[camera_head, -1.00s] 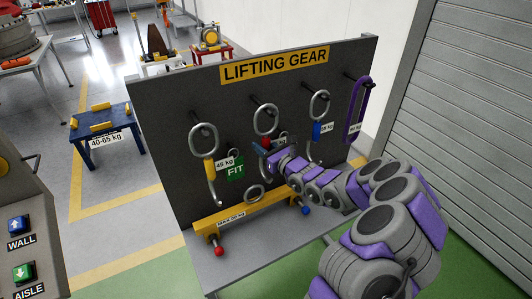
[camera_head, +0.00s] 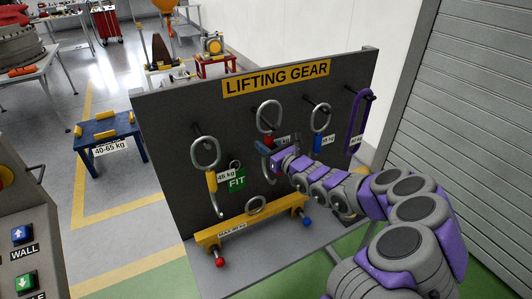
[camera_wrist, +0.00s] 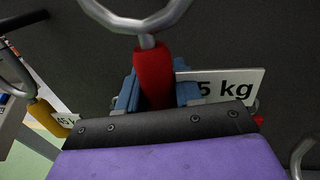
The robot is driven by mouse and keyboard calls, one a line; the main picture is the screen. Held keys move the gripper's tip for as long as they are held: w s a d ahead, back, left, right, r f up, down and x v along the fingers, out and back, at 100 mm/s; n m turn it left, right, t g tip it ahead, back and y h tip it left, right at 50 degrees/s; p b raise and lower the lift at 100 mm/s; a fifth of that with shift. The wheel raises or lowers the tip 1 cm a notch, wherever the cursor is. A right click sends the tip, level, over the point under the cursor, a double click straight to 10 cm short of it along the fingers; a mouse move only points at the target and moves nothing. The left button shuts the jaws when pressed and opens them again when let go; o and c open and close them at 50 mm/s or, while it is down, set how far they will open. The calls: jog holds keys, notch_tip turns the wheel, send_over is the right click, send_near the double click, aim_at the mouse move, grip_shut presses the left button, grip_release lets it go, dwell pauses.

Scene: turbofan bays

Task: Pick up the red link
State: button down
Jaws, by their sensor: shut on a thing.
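The red link (camera_wrist: 153,75) has a red sleeve under a metal ring and hangs on the middle-left peg of the dark board. It also shows in the head view, where its ring (camera_head: 269,117) is clear and its red part is mostly behind my gripper. My gripper (camera_wrist: 158,92) is shut on the red sleeve, with its blue fingers on either side of it. It also shows at the board in the head view (camera_head: 270,147). The ring still looks to be on its peg. A white weight tag (camera_wrist: 225,85), partly hidden, is beside the sleeve.
A yellow-sleeved link (camera_head: 211,181) hangs to the left, a blue-sleeved link (camera_head: 317,143) and a purple sling (camera_head: 357,120) to the right. A green FIT tag (camera_head: 237,180) hangs close by. A yellow beam (camera_head: 250,221) stands below on the shelf.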

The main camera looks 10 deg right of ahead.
jog(key=shift+s+r, duration=0.1)
jog(key=shift+r, duration=0.85)
jog(key=s+a+b+v, duration=0.1)
jog(key=a+b+v, duration=0.2)
jog(key=b+v, duration=0.7)
jog(key=v, duration=0.9)
jog(key=shift+s+f, duration=0.3)
jog(key=shift+s, duration=0.1)
